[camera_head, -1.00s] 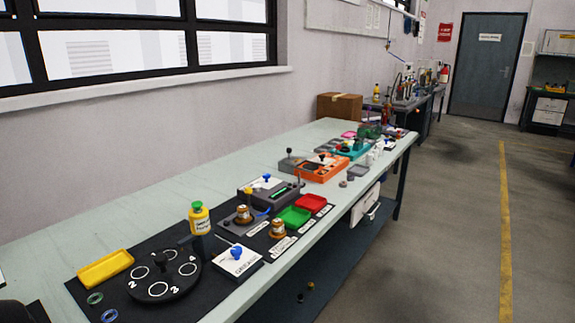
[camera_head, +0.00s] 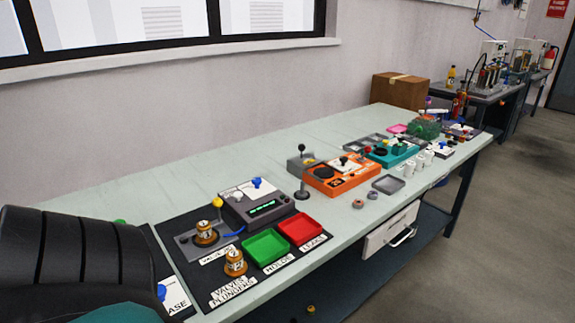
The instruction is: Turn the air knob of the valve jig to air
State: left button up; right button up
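The valve jig (camera_head: 185,241) is a grey block on a black mat at the near left part of the bench. A brass part (camera_head: 205,235) stands on it, and a yellow ball-topped lever (camera_head: 217,203) rises behind. A blue tube joins it to a dark grey box (camera_head: 278,213) with a green display. This box carries a white knob (camera_head: 238,194) and a blue knob (camera_head: 257,183) on white plates. The plate lettering is too small to read, so I cannot tell which knob is the air knob or its setting. Neither gripper is in view.
My black arm link covers the lower left. A second brass part (camera_head: 234,264), a green tray (camera_head: 267,247) and a red tray (camera_head: 301,229) stand beside the jig. An orange station (camera_head: 340,180) and a cardboard box (camera_head: 400,90) are farther along. The bench's back strip is clear.

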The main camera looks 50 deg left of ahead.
aim_at(256, 181)
jog(key=i, duration=1.4)
jog(key=i+u, duration=0.1)
jog(key=u, duration=0.3)
jog(key=i+u, duration=0.1)
jog(key=u, duration=0.3)
jog(key=i+l+u, duration=0.1)
jog(key=u, duration=1.8)
